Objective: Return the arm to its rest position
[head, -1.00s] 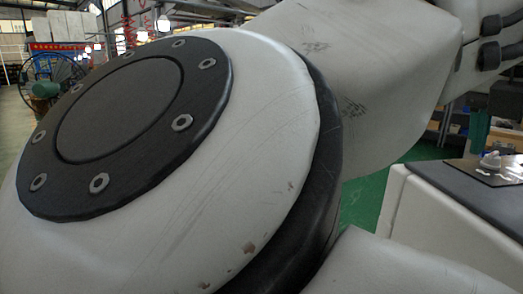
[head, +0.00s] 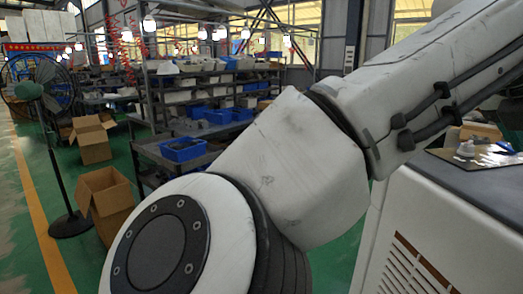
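My white and grey arm fills the middle and right of the head view, with a round dark joint cover low in the centre and dark cables along the upper link. The arm runs up and out past the right edge. My gripper is outside the picture, so its state does not show. At the right, a white cabinet with a dark top (head: 455,178) stands behind the arm. A small white and grey part (head: 467,148) sits on a plate on that top.
A green standing fan (head: 45,92) and open cardboard boxes (head: 104,200) stand at the left on the green floor. Shelves with blue bins (head: 183,149) stand behind the arm. A yellow floor line (head: 42,225) runs along the left.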

